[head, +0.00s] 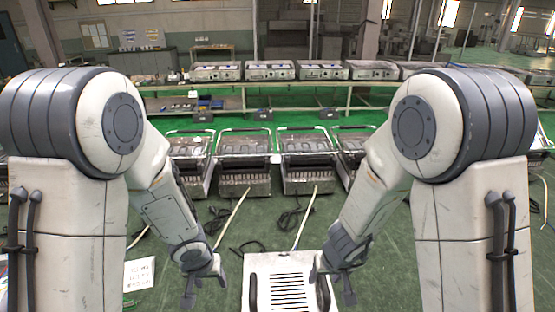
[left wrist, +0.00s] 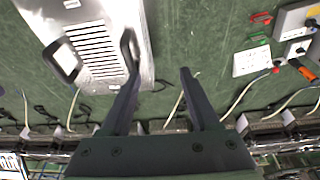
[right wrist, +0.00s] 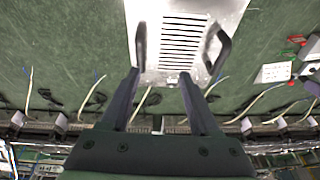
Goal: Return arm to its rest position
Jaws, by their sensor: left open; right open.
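A pale metal heating element (head: 262,262) with a row of slots and two black handles is at the bottom centre of the head view. It also shows at the top of the left wrist view (left wrist: 100,75) and of the right wrist view (right wrist: 185,22). My left gripper (head: 206,288) is open and empty, left of the element. My right gripper (head: 332,287) is open over the element's right edge, near the right handle. In each wrist view one finger lines up with a handle; I cannot tell whether they touch.
Several open grill-like units (head: 245,180) stand in a row ahead, with cables (head: 232,217) on the green floor. Behind them is a long bench (head: 290,83) with metal boxes. A white card (head: 139,274) and switch boxes (left wrist: 298,22) lie to the left of the element.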

